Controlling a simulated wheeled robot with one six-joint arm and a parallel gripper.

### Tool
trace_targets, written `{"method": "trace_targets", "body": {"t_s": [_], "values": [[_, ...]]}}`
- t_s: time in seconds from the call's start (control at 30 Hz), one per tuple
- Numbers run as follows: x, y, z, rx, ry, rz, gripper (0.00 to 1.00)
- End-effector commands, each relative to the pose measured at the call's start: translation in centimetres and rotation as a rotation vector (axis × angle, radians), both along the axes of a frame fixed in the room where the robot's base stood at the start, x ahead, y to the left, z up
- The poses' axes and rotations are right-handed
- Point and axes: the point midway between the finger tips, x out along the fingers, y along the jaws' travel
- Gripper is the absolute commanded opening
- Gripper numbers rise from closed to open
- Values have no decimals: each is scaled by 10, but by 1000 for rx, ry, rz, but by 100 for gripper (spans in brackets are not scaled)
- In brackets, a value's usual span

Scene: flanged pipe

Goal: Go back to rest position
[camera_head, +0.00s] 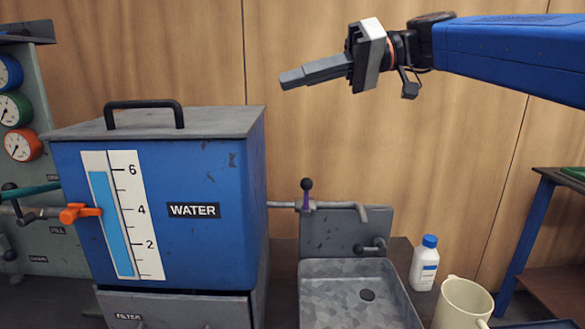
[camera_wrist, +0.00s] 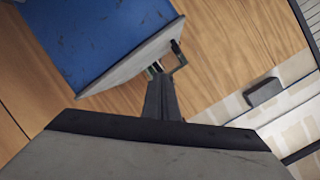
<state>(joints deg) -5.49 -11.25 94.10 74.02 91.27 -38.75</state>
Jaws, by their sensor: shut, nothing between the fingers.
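My gripper (camera_head: 293,78) is shut and empty. It is held in the air at the upper middle of the head view, with its fingers pointing left. It is above and to the right of the blue water tank (camera_head: 190,245), apart from it. My blue arm reaches in from the right edge. In the wrist view my gripper's closed fingers (camera_wrist: 160,98) point toward the tank's lid and its handle (camera_wrist: 178,55).
A gauge panel (camera_head: 50,200) is at left, a table (camera_head: 550,240) at right.

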Motion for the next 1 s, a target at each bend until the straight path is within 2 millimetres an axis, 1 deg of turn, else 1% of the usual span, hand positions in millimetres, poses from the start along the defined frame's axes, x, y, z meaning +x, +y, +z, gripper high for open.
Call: {"method": "trace_targets", "body": {"t_s": [0.17,0.27,0.37,0.47,0.5,0.57,0.6,0.67,0.7,0.87,0.9,0.97,1.0], "values": [[-8,-10,-33,-84,42,-70,0],[-14,-19,-57,-144,70,-120,0],[-22,-31,-87,-217,103,-184,0],[-33,-50,-127,-314,140,-270,0],[-38,-59,-146,-356,156,-309,0],[-47,-75,-174,-421,175,-369,0],[-53,-85,-192,-464,187,-408,0],[-62,-102,-219,-524,200,-465,0],[-69,-113,-236,-565,208,-503,0],[-96,-160,-303,-718,219,-652,0],[-104,-172,-319,-755,219,-689,0],[-115,-191,-342,-810,212,-744,0],[-123,-204,-358,-846,207,-780,0]]}}
